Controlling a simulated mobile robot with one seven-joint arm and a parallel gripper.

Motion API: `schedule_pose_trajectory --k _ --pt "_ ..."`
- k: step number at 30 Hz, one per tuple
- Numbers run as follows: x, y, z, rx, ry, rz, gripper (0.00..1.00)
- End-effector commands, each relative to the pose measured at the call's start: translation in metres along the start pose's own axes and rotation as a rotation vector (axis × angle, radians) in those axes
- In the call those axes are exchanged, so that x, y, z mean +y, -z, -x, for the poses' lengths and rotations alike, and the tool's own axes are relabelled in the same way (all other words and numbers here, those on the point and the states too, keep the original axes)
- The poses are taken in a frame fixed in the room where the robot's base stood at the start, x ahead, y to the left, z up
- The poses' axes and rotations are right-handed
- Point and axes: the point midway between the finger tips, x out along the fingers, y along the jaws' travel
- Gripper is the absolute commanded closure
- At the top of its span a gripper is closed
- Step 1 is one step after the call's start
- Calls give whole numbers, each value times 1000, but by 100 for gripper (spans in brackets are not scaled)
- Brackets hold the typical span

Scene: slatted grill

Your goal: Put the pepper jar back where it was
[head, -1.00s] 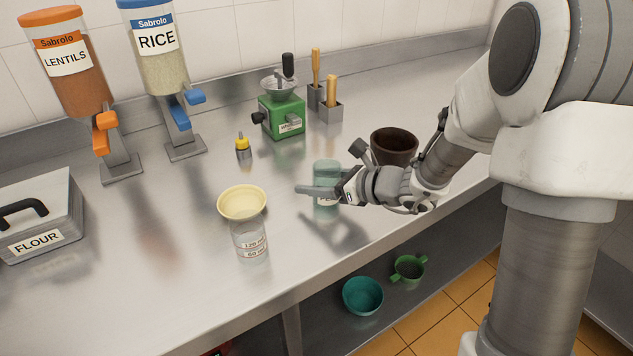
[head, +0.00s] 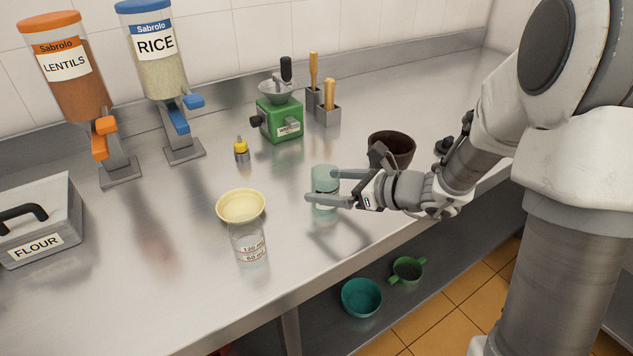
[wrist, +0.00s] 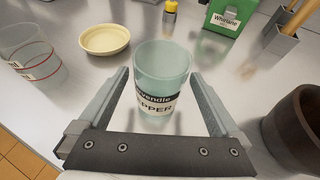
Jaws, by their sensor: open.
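The pepper jar (head: 325,178) is a pale teal, see-through jar standing upright on the steel counter. My gripper (head: 322,186) is open, with one finger on each side of the jar. In the wrist view the gripper's fingers (wrist: 160,95) flank the lower part of the jar, and gaps show between them and its sides. The nearer finger hides part of the jar in the head view.
A dark brown pot (head: 392,147) stands close behind my gripper. A cream bowl (head: 241,205) and a clear measuring cup (head: 248,243) stand to the left. A green grinder (head: 280,118) and a yellow-capped bottle (head: 241,150) are farther back. The counter's front edge is near.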

Motion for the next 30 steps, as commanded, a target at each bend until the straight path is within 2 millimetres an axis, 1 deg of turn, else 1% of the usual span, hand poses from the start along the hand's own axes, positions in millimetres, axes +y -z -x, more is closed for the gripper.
schedule_pose_trajectory --k 1,3,6,9,13,17,19,20,23,26,27,30 --pt "-2 -2 14 -1 5 -1 1" --pt "-1 -2 29 0 5 -1 1" --pt "-1 -2 49 0 4 1 1" --pt "-1 -1 64 0 2 0 1" --pt "0 -1 75 -1 1 0 1" --pt "0 0 79 0 -2 2 1" --pt "5 -2 80 7 -14 26 1" --pt "8 -4 80 12 -23 47 1" --pt "30 -13 85 52 -85 181 1" --pt "62 -21 94 121 -180 405 1" --pt "76 -22 100 153 -223 511 1" --pt "105 -21 118 240 -324 774 1"
